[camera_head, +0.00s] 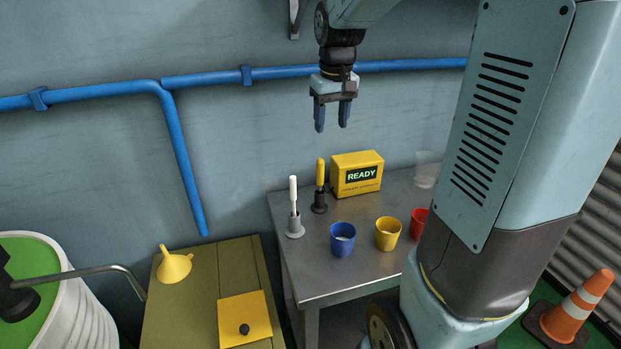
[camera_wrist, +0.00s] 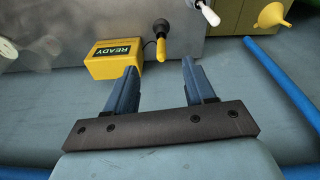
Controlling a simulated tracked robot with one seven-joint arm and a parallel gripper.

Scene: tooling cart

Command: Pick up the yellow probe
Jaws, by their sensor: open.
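The yellow probe (camera_head: 320,173) stands upright in a dark holder (camera_head: 319,204) on the metal cart, just left of the yellow READY box (camera_head: 358,174). In the wrist view the yellow probe (camera_wrist: 161,48) shows beyond my fingertips, between their lines, with the READY box (camera_wrist: 114,57) to its left. A white probe (camera_head: 293,192) stands in a grey holder (camera_head: 295,226) to the left of the yellow one. My gripper (camera_head: 332,116) is open and empty, pointing down, well above the cart and the yellow probe.
A blue cup (camera_head: 342,239), a yellow cup (camera_head: 388,233) and a red cup (camera_head: 418,223) stand on the cart top (camera_head: 318,281), in front and to the right. A clear cup (camera_head: 427,169) is at the back right. Blue pipes (camera_head: 210,78) run along the wall behind my gripper.

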